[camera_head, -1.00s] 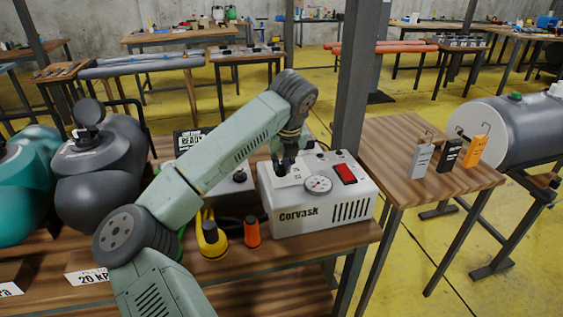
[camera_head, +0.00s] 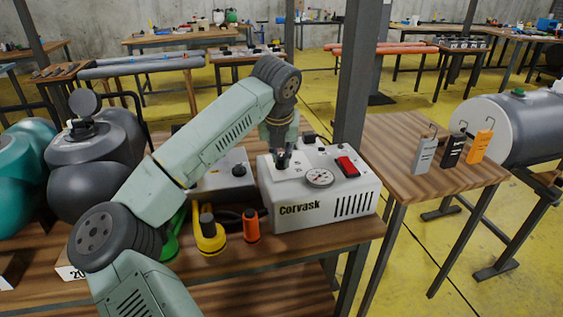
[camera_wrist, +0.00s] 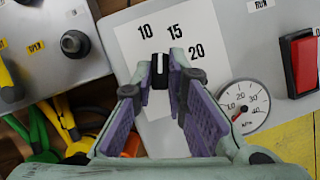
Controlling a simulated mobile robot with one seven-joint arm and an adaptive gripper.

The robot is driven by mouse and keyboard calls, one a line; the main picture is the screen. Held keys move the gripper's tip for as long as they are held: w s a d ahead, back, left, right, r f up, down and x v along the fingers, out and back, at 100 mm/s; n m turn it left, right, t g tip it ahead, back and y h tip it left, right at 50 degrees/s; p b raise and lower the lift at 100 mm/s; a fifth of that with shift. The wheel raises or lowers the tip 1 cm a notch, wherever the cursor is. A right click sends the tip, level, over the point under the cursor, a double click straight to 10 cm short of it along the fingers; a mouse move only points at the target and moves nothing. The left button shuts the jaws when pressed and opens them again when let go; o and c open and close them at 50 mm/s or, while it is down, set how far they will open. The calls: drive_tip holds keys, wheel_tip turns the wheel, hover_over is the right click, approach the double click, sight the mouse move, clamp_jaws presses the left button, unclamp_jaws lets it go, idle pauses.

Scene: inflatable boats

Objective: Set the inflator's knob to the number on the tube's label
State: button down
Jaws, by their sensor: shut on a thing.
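The inflator (camera_head: 330,205) is a white box marked Corvask, with a dial plate on top. Its black knob (camera_wrist: 159,72) has a white line and sits below the printed numbers 10, 15 and 20 in the wrist view. The line points up in that picture, between 10 and 15. My gripper (camera_wrist: 162,82) is shut on the knob, one purple-padded finger on each side; in the head view my gripper (camera_head: 282,160) is over the box's left top. The tube's white label (camera_head: 72,272) shows at the lower left, mostly hidden by my arm; only part of a "20" shows.
A round gauge (camera_head: 319,178) and red switch (camera_head: 347,166) lie right of the knob. A grey control box (camera_head: 228,178) stands to the left. Yellow (camera_head: 208,237) and orange (camera_head: 251,226) fittings stand in front. A side table holds several tags (camera_head: 452,150).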

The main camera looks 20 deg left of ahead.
drive_tip(key=m+h+b, duration=0.1)
drive_tip(key=m+h, duration=0.1)
drive_tip(key=m, duration=0.3)
drive_tip(key=shift+a, duration=0.2)
drive_tip(key=m+h, duration=0.1)
drive_tip(key=m, duration=0.1)
drive_tip(key=m+p, duration=0.1)
drive_tip(key=m, duration=0.1)
drive_tip(key=shift+r+m+g+h, duration=0.15)
drive_tip(key=shift+m+g+h, duration=0.15)
drive_tip(key=shift+h, duration=0.1)
drive_tip(key=shift+w+a+m+h+p, duration=0.1)
drive_tip(key=shift+m+h+p, duration=0.25)
drive_tip(key=shift+m, duration=0.75)
drive_tip(key=shift+g, duration=0.3)
drive_tip(key=c, duration=1.6)
unclamp_jaws()
